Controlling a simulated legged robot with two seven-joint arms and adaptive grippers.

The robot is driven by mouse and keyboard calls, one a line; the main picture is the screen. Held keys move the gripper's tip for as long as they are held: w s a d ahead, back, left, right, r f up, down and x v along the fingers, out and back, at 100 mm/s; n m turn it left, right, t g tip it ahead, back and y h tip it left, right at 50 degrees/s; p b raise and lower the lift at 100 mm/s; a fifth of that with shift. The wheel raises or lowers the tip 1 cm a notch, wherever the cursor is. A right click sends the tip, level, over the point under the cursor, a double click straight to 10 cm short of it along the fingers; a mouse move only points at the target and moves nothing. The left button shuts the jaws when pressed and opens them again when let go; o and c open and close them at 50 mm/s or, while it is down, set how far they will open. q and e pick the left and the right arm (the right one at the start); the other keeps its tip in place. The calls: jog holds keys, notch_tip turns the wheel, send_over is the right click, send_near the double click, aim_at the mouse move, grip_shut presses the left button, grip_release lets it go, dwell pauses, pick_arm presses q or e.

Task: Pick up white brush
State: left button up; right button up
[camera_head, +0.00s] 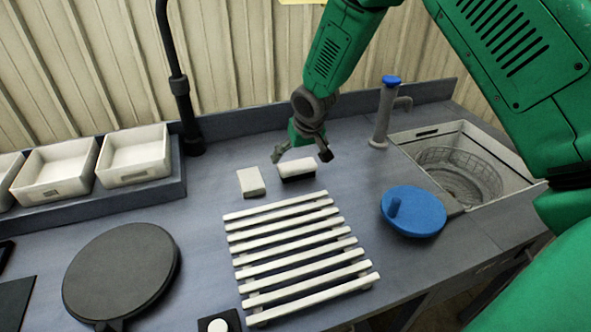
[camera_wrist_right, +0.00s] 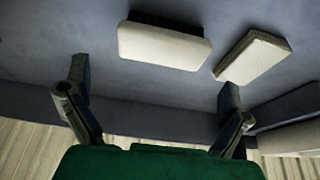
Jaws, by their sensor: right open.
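The white brush (camera_head: 296,167) lies on the grey-blue counter, with a white back and dark bristles along its lower side. In the right wrist view the brush (camera_wrist_right: 164,46) is in front of the fingers, apart from them. My right gripper (camera_head: 301,156) is open and empty, just above and behind the brush in the head view. In the right wrist view its two fingers (camera_wrist_right: 153,92) are spread wide, with bare counter between them. My left gripper is not in view.
A white block (camera_head: 251,182) lies left of the brush; it also shows in the wrist view (camera_wrist_right: 252,57). A white slatted rack (camera_head: 297,254) is in front. A blue lid (camera_head: 413,211), tap (camera_head: 383,115) and sink (camera_head: 398,139) are right. White bins (camera_head: 134,155) stand left.

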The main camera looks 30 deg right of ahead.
aim_at(298, 165)
jog(key=shift+d+f, duration=0.15)
jog(key=shift+f, duration=0.3)
jog(key=p+x, duration=0.1)
jog(key=x, duration=0.3)
jog(key=shift+w+a+f, duration=0.1)
jog(key=shift+a+f, duration=0.1)
jog(key=shift+f, duration=0.15)
jog(key=shift+r, duration=0.1)
jog(key=c, duration=0.9)
